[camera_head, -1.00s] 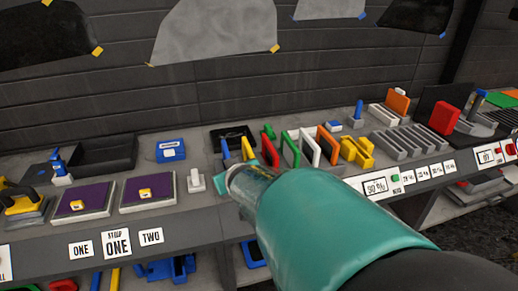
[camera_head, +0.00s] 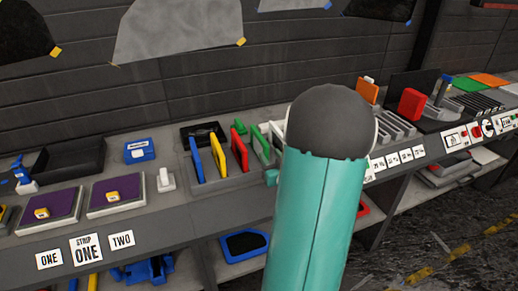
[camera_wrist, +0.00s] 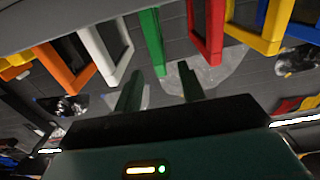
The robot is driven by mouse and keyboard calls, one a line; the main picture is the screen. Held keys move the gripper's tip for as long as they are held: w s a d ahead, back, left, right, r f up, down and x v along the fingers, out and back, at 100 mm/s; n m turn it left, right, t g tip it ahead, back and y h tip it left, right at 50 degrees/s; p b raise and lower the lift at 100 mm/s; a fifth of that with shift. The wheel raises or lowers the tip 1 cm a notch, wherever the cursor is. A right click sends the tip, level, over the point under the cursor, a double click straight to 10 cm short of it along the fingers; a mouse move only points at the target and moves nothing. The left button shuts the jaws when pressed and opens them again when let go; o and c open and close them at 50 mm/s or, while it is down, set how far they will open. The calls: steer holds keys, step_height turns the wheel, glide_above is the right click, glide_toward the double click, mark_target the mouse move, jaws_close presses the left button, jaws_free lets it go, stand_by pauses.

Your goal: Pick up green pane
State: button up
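The green pane (camera_head: 260,143) stands upright in the rack, between the red pane (camera_head: 240,148) and a white pane (camera_head: 277,134). In the wrist view the green pane (camera_wrist: 152,42) shows nearly edge-on, and its near end appears between my fingertips. My gripper (camera_wrist: 160,73) is open, with a finger on either side of that end and gaps visible. I cannot tell how deep the pane lies between the fingers. In the head view my arm hides most of the gripper.
A blue pane (camera_head: 197,158) and a yellow pane (camera_head: 220,155) stand left of the red one. In the wrist view white (camera_wrist: 107,50) and red (camera_wrist: 206,30) panes flank the green one closely. A white switch (camera_head: 165,180) stands left of the rack.

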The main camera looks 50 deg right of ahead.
mark_target(267, 151)
steer(key=x, duration=0.8)
steer(key=shift+w+d+f, duration=0.2)
steer(key=shift+w+f, duration=0.05)
jaws_close()
